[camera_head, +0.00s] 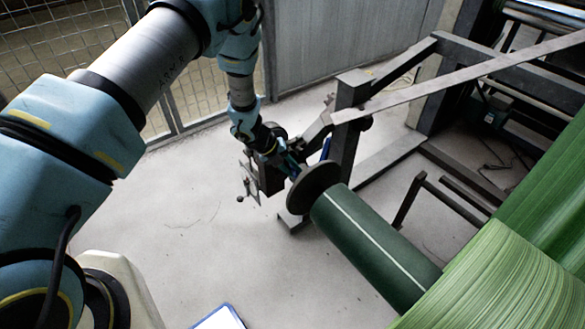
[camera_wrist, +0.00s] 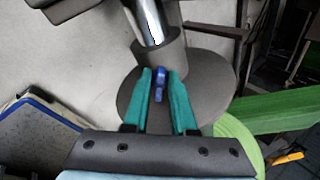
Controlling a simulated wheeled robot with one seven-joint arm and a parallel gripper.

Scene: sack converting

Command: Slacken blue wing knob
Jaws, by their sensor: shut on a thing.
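The blue wing knob (camera_wrist: 159,84) is small and sits between my gripper's two teal fingers in the wrist view, against a dark round disc (camera_wrist: 200,105) and below a grey collar with a shiny shaft. My gripper (camera_wrist: 159,80) is shut on the knob, with its fingertips on either side of it. In the head view my gripper (camera_head: 292,168) reaches down to the stand beside the dark disc (camera_head: 314,188) at the end of the green roll. The knob itself is hidden there by my gripper and the machine parts.
A dark green roll (camera_head: 370,245) with a white stripe extends right from the disc. A steel frame (camera_head: 345,140) rises behind it. Wide green sheeting (camera_head: 510,285) fills the lower right. A blue-edged board (camera_head: 220,318) lies at the bottom. The floor at left centre is clear.

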